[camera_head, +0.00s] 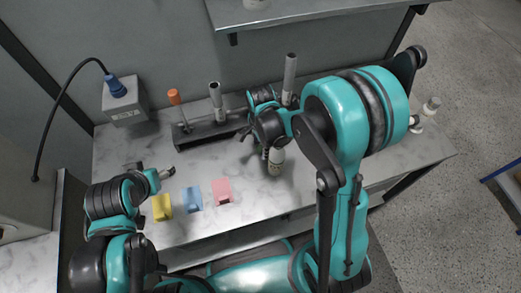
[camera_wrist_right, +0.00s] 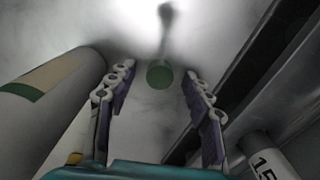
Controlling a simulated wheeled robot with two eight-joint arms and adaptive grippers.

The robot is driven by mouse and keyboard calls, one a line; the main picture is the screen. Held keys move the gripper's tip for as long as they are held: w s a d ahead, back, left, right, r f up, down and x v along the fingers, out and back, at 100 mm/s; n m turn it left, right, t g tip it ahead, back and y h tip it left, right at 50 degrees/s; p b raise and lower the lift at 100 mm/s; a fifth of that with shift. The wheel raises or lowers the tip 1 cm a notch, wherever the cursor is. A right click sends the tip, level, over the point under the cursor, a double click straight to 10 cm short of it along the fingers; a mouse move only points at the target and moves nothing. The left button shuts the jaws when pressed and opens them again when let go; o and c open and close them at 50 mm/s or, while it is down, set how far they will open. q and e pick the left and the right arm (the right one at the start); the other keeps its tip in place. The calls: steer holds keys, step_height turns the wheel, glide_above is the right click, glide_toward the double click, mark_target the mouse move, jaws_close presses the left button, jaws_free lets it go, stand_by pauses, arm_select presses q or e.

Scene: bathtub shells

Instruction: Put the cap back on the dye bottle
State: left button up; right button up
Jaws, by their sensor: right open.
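A white bottle (camera_head: 276,163), which looks like the dye bottle, stands upright on the marble table. In the right wrist view a large pale cylinder with a green and beige band (camera_wrist_right: 45,85) fills the left side, apparently this bottle. A small round green cap (camera_wrist_right: 159,75) shows between and beyond my right fingertips. My right gripper (camera_head: 263,147) is open, beside the bottle and pointing down; nothing shows clasped in it. Whether the fingers touch the cap I cannot tell. My left gripper (camera_head: 165,173) is over the table's left side, away from the bottle; its jaws are too small to read.
A dark rack (camera_head: 205,132) at the back holds an orange-handled tool (camera_head: 175,98) and marker-like cylinders (camera_head: 216,95). Yellow (camera_head: 162,207), blue (camera_head: 192,198) and pink (camera_head: 221,190) pieces lie in front. A socket box (camera_head: 125,105) stands at back left.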

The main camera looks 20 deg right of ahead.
mark_target(261, 148)
steer(key=shift+r, duration=0.1)
steer(key=c, duration=0.8)
step_height(261, 148, up, 10)
steer(key=p, duration=0.3)
